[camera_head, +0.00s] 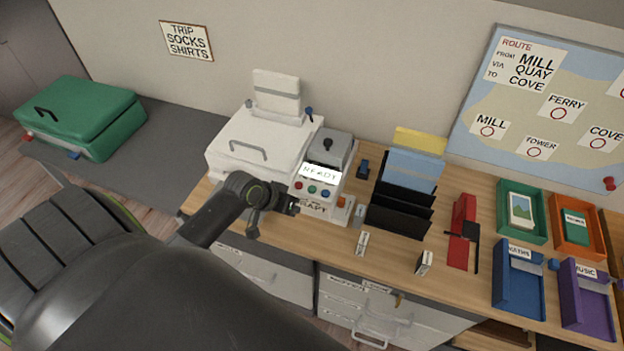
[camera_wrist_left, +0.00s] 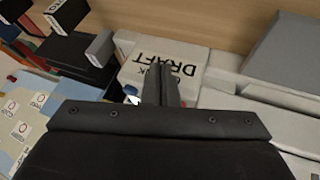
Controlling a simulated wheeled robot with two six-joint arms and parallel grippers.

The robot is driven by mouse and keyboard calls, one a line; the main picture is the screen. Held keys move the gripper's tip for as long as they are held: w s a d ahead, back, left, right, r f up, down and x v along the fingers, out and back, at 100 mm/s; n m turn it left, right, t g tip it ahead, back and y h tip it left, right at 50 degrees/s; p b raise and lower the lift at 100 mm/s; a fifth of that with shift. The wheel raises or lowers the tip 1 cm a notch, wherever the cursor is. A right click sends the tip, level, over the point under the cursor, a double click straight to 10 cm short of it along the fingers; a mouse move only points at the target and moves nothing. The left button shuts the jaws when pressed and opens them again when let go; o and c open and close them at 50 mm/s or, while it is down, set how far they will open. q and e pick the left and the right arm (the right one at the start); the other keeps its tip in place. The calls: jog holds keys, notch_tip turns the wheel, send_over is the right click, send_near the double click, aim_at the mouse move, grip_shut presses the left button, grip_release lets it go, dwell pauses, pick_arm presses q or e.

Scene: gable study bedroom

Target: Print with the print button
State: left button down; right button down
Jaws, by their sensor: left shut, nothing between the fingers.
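The white printer (camera_head: 255,140) stands on the desk's left end, with a paper stack upright at its back. Beside it is a grey control unit with a lit screen reading READY (camera_head: 321,173). Below the screen are a red button (camera_head: 298,185), a green button (camera_head: 311,190) and a blue button (camera_head: 325,194). I cannot read which is the print button. My left gripper (camera_head: 293,205) is shut and empty, just in front of the panel by the DRAFT label. In the left wrist view, its fingers (camera_wrist_left: 161,86) overlap the base with the DRAFT label (camera_wrist_left: 165,69). My right gripper is not in view.
A black file rack (camera_head: 399,217) stands right of the control unit. A red stapler-like object (camera_head: 461,232) and coloured trays, including a blue one (camera_head: 518,290), lie farther right. A green suitcase (camera_head: 82,115) is at left. Bare desk lies around small label stands.

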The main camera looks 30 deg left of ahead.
pick_arm(q)
jog(key=w+r+t+h, duration=0.1)
jog(key=w+r+h, duration=0.1)
jog(key=w+r, duration=0.5)
notch_tip(320, 180, up, 5)
jog(key=shift+w+f+p, duration=0.1)
jog(key=shift+w+p, duration=0.3)
jog(key=shift+p, duration=0.05)
jog(key=shift+a, duration=0.1)
jog(key=b, duration=0.8)
send_over(308, 191)
notch_tip(308, 191, down, 8)
jog(key=shift+r, duration=0.1)
jog(key=shift+f, duration=0.5)
jog(key=shift+f, duration=0.15)
dwell(0.4)
jog(key=shift+f, duration=0.25)
